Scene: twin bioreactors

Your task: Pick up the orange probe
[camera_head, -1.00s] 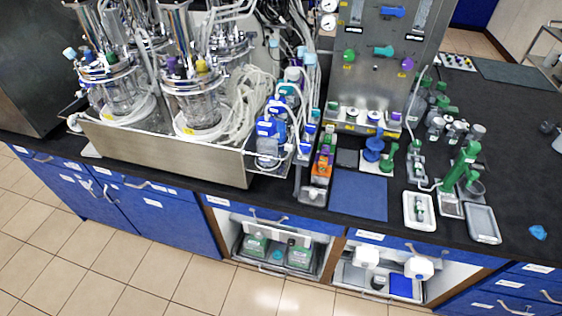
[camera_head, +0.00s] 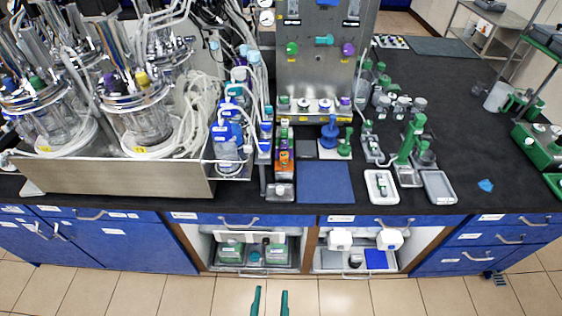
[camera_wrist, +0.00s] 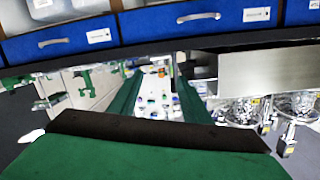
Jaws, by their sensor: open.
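A small orange item (camera_head: 284,157), which seems to be the orange probe, sits in a narrow rack on the black bench, just left of the blue mat (camera_head: 325,182). Its exact shape is too small to tell. My gripper (camera_head: 270,302) shows at the bottom edge of the head view as two green fingertips, apart and empty. It appears over the floor in front of the bench, well short of the orange item. The wrist view shows the green fingers (camera_wrist: 157,100) spread, with nothing held.
Blue bottles (camera_head: 226,135) and a metal tray (camera_head: 120,178) with glass vessels stand left of the rack. A steel panel (camera_head: 320,75) rises behind. A white tray (camera_head: 370,196) and grey tray (camera_head: 427,200) lie right of the mat. Open shelves (camera_head: 300,232) sit below the bench.

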